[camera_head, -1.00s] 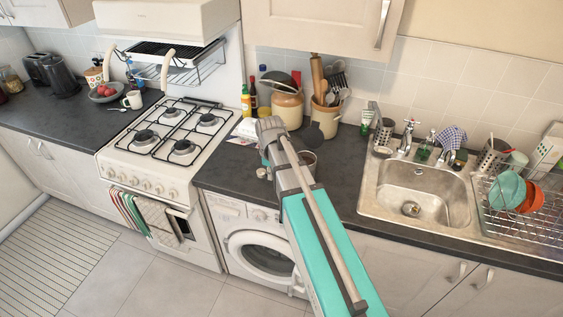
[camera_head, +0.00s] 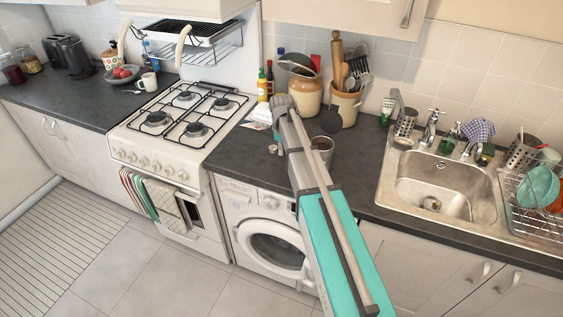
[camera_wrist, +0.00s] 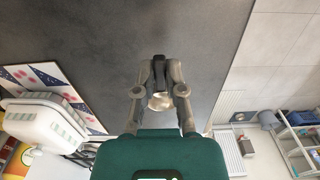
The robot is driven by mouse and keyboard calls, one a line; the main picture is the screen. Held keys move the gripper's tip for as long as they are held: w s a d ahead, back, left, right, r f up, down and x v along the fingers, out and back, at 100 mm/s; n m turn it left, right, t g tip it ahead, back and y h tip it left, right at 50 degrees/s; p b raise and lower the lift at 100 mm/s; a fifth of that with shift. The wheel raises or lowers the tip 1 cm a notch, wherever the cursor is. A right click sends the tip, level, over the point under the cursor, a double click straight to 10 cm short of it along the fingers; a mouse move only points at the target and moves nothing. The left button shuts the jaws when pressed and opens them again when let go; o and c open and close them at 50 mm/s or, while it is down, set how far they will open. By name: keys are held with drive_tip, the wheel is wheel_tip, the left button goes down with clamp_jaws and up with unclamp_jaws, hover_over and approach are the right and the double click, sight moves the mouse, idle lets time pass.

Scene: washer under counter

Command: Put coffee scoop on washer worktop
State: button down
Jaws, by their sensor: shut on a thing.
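My gripper (camera_wrist: 160,68) is shut on the coffee scoop (camera_wrist: 160,101), whose pale shiny bowl and dark handle show between the fingers in the wrist view. Dark grey worktop fills the picture beyond the fingers; I cannot tell whether the scoop touches it. The white washer (camera_head: 272,240) stands under this worktop, between the cooker and the sink units.
A metal cup (camera_head: 322,148) stands right of my arm. The cooker (camera_head: 150,155) is left, the sink (camera_head: 445,185) right. A printed sheet (camera_wrist: 48,80) lies left in the wrist view.

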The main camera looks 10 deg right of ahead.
sight(282, 161)
drive_tip(key=shift+w+f+b, duration=0.35)
drive_tip(key=shift+w+f, duration=0.2)
drive_tip(key=shift+f, duration=0.15)
drive_tip(key=shift+w+d+f+b, duration=0.1)
drive_tip(key=shift+w+f+b, duration=0.3)
drive_tip(key=shift+f+b, duration=1.6)
drive_tip(key=shift+f, duration=0.1)
drive_tip(key=c, duration=0.7)
unclamp_jaws()
wheel_tip(282, 161, up, 12)
drive_tip(key=p, duration=1.2)
